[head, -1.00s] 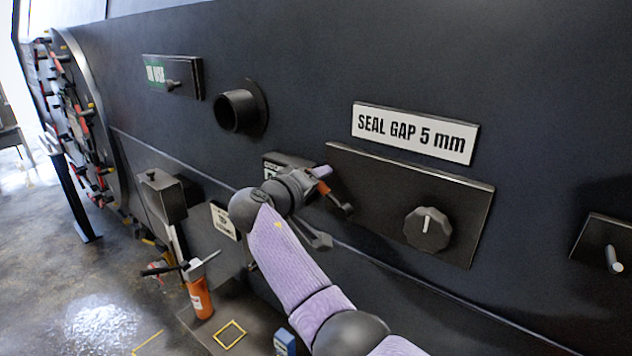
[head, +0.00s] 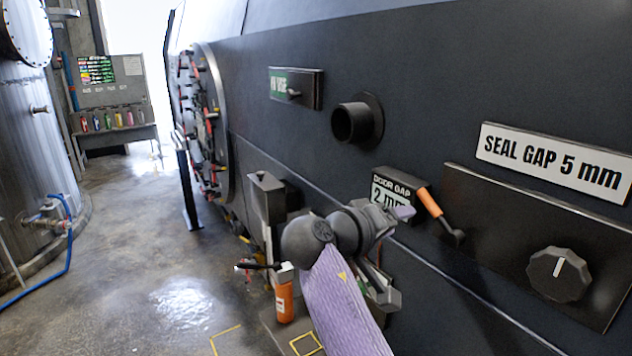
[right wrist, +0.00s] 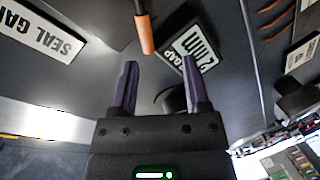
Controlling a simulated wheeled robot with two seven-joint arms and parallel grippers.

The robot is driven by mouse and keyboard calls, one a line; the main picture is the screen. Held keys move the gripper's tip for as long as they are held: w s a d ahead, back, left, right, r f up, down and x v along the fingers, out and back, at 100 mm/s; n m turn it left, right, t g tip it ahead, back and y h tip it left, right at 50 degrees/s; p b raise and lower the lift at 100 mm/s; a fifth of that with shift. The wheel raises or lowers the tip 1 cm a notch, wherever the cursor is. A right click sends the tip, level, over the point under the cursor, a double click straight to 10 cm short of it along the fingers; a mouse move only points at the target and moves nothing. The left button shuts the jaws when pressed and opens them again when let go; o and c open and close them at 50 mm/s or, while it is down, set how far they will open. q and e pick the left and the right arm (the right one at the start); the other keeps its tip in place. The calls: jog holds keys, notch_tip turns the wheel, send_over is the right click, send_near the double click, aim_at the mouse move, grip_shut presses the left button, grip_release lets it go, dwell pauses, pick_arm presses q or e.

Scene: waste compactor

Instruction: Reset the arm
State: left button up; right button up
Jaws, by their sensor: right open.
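My right arm, with a purple sleeve, comes up from the bottom of the head view. My right gripper (head: 394,254) is open and empty in front of the dark machine wall. Its two purple-grey fingers stand apart in the right wrist view (right wrist: 159,66). A lever with an orange handle (head: 430,203) is on the wall just right of the gripper; the handle also shows in the right wrist view (right wrist: 145,34), beyond the fingertips and apart from them. My left gripper is not in view.
A "DOOR GAP 2 mm" display (head: 389,197) is beside the lever. A dark knob (head: 560,274) sits on a panel under the "SEAL GAP 5 mm" sign (head: 555,162). A pipe stub (head: 350,122) sticks out of the wall. An orange cylinder (head: 285,300) stands lower left. Floor at left is open.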

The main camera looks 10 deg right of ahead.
jog(key=s+f+n+g+y, duration=0.1)
jog(key=s+f+y, duration=0.3)
jog(key=f, duration=0.6)
jog(key=s+f+n+g+y, duration=0.1)
jog(key=s+f+y, duration=0.3)
jog(key=f, duration=0.6)
jog(key=s+a+f+g+y, duration=0.1)
jog(key=s+a+f+y, duration=0.15)
jog(key=s, duration=0.85)
jog(key=s+a+f+g+y, duration=0.1)
jog(key=s+a+f+y, duration=0.2)
jog(key=s, duration=0.7)
notch_tip(320, 180, down, 33)
jog(key=s+d+g+b, duration=0.1)
jog(key=s+g+b, duration=0.15)
jog(key=b, duration=1.25)
jog(key=s+d+f+b, duration=0.1)
jog(key=s+f+b, duration=0.3)
jog(key=f, duration=0.4)
jog(key=s+d+f+b, duration=0.1)
jog(key=s+f+b, duration=0.3)
jog(key=f, duration=0.4)
jog(key=s+d+f+n+b, duration=0.1)
jog(key=s+f+b, duration=0.3)
jog(key=s+f, duration=0.2)
notch_tip(320, 180, down, 2)
jog(key=shift+f+g, duration=0.1)
jog(key=shift+g, duration=0.25)
